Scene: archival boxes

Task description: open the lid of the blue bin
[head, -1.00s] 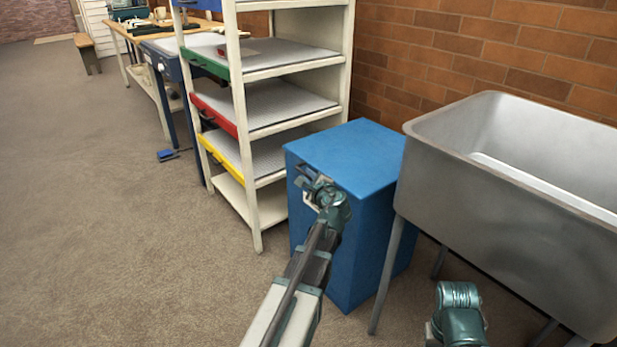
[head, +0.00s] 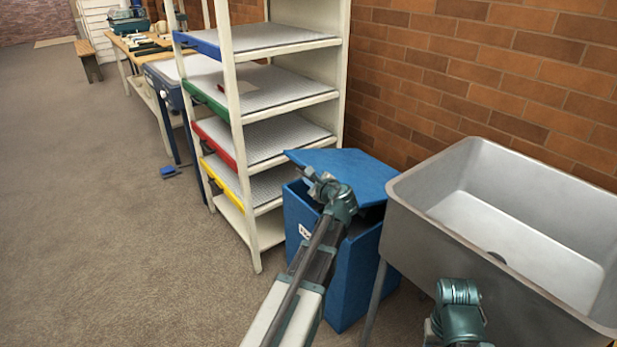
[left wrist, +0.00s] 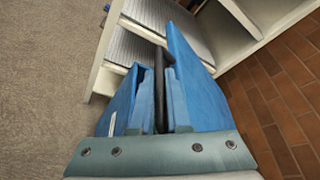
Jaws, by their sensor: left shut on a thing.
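The blue bin (head: 347,275) stands between the shelf rack and the metal sink, with a white label on its front. Its lid (head: 345,165) is tilted partly up, with a dark gap under its raised edge. My left gripper (head: 314,178) is at the lid's front left edge, shut on the lid. In the left wrist view, a dark bar (left wrist: 160,95) runs between the fingers, the lid (left wrist: 195,85) is on the right and the bin's wall (left wrist: 124,100) on the left. My right gripper is out of view; only a teal part of that arm shows.
The shelf rack (head: 240,140) with coloured tray fronts stands close on the bin's left. The metal sink (head: 440,240) stands close on its right, and a brick wall (head: 480,70) is behind.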

